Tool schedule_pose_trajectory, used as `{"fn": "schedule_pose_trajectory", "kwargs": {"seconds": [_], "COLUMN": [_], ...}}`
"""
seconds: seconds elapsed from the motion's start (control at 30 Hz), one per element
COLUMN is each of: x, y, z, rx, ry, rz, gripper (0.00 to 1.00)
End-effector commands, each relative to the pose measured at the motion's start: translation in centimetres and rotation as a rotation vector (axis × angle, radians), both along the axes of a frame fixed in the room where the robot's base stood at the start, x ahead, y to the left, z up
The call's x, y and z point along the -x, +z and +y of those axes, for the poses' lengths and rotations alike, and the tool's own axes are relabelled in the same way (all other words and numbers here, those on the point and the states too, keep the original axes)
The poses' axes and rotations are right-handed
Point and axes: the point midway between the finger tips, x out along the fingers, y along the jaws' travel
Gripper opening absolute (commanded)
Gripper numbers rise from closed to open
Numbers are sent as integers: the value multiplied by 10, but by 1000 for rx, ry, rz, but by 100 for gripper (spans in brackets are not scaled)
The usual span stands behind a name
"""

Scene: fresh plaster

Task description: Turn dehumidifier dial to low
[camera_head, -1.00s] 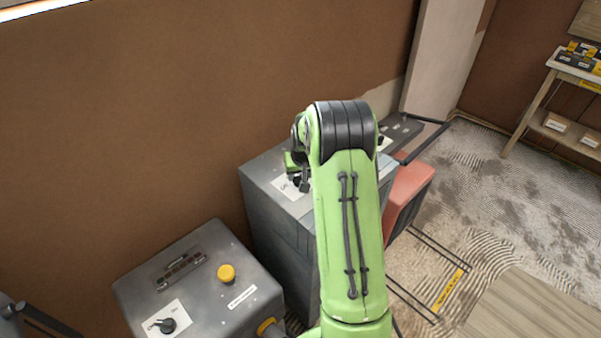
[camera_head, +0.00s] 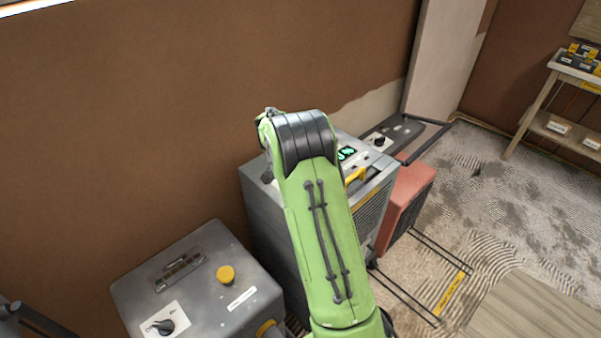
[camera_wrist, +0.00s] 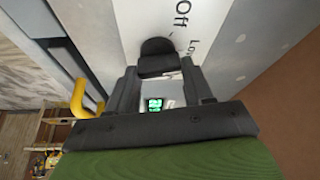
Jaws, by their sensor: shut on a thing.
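The dehumidifier (camera_head: 268,215) is a grey cabinet against the brown wall, with a lit green display (camera_head: 347,153) on its top. Its black dial (camera_wrist: 157,50) shows in the wrist view on a white label (camera_wrist: 215,25) reading "Off" and a partly hidden "Lo...". My gripper (camera_wrist: 158,75) is shut on the dial, with a dark finger at either side of it. The dial's pointer mark is not clear. In the head view my green arm hides the dial and the gripper.
A second grey machine (camera_head: 205,285) with a yellow button and its own black knob stands at the front left. A red unit (camera_head: 405,200) stands right of the dehumidifier. A yellow handle (camera_wrist: 78,98) lies left of my gripper. A shelf (camera_head: 545,125) stands far right.

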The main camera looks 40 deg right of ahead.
Motion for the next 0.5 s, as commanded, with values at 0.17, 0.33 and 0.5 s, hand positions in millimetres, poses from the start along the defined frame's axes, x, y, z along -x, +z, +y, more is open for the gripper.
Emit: {"fn": "schedule_pose_trajectory", "kwargs": {"seconds": [0.17,0.33,0.5], "x": [-1,-1,-1], "y": [0,0,0], "z": [1,1,1], "rx": [-1,-1,-1], "ry": [-106,-176,-212], "rz": [1,0,1], "gripper": [21,21,21]}}
